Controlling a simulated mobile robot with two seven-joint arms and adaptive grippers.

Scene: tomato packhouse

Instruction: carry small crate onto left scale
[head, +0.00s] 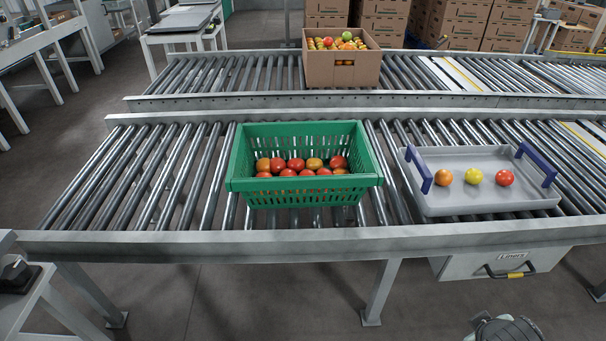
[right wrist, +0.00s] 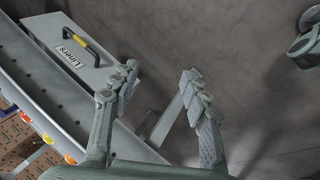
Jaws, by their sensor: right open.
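A green slatted crate (head: 305,197) holding several red and orange tomatoes stands upright on the near roller conveyor, left of a grey tray. No gripper touches it. My right gripper (right wrist: 158,80) is open and empty in the right wrist view, over the floor beside the conveyor frame. In the head view only a part of my right arm shows at the bottom right edge. My left gripper is not in view. I cannot clearly make out a scale; a flat grey device (head: 184,20) lies on a white table at the back left.
The grey tray (head: 480,206) with blue handles holds three tomatoes. A cardboard box (head: 342,70) of tomatoes stands on the far conveyor (head: 230,102). A drawer labelled Liners (head: 500,263) hangs under the near conveyor (head: 150,240). The rollers left of the crate are clear.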

